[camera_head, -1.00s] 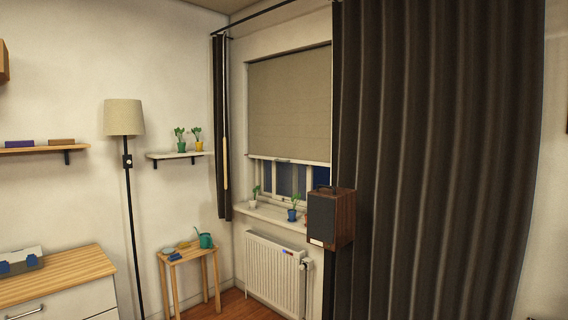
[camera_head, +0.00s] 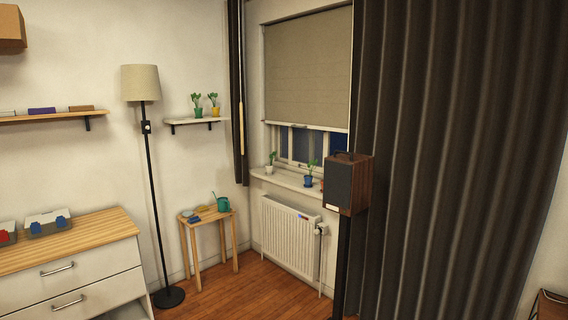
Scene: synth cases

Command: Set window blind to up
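The beige window blind (camera_head: 308,70) hangs in the window and covers most of it. Its bottom bar (camera_head: 305,126) sits a little above the sill, and a strip of dark window (camera_head: 300,146) shows below it. A pale vertical rod (camera_head: 241,128) hangs by the narrow dark curtain left of the window; I cannot tell whether it belongs to the blind. The right edge of the window is hidden by the large curtain. Neither of my grippers is in view.
A dark curtain (camera_head: 450,150) and a speaker (camera_head: 348,183) stand right of the window. Potted plants stand on the sill (camera_head: 288,181) above a radiator (camera_head: 287,235). A small wooden table (camera_head: 208,218), floor lamp (camera_head: 152,190) and drawer unit (camera_head: 75,262) are left. Some floor (camera_head: 235,296) is clear.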

